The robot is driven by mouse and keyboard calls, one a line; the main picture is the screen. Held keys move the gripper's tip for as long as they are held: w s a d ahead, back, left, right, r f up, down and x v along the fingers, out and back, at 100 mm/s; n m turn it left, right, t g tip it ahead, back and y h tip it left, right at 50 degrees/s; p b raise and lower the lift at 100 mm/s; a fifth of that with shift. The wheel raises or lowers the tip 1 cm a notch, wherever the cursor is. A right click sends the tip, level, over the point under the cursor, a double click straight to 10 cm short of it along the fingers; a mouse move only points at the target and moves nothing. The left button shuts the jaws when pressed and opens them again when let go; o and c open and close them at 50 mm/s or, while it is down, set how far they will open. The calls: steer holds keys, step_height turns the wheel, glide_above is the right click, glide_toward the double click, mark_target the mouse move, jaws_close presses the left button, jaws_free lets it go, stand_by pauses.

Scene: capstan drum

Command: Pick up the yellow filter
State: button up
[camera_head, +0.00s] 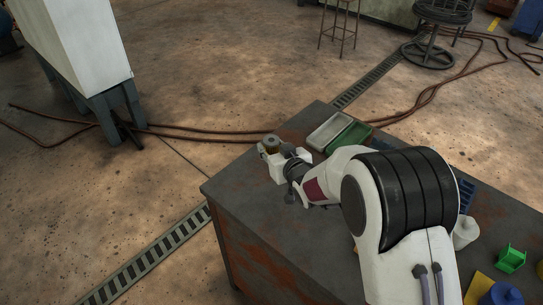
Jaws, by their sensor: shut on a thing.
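My gripper (276,159) is at the far left end of my arm, over the table's far left part. A small brownish-yellow cylinder (271,143) with a dark top shows at its fingers, and the gripper is shut on it. It appears to be the yellow filter, though its colour is dull and it is small in this view. The gripper and the arm hide its lower part. I cannot tell whether it is clear of the table.
The grey, rust-worn table (232,190) has a grey tray (326,131) and a green tray (349,133) beyond my gripper. A white container (466,232), a green holder (511,259), a yellow piece (478,289) and a blue round part (507,294) lie right of my arm.

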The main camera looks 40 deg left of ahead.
mark_target(270, 138)
steer(key=shift+r, duration=1.65)
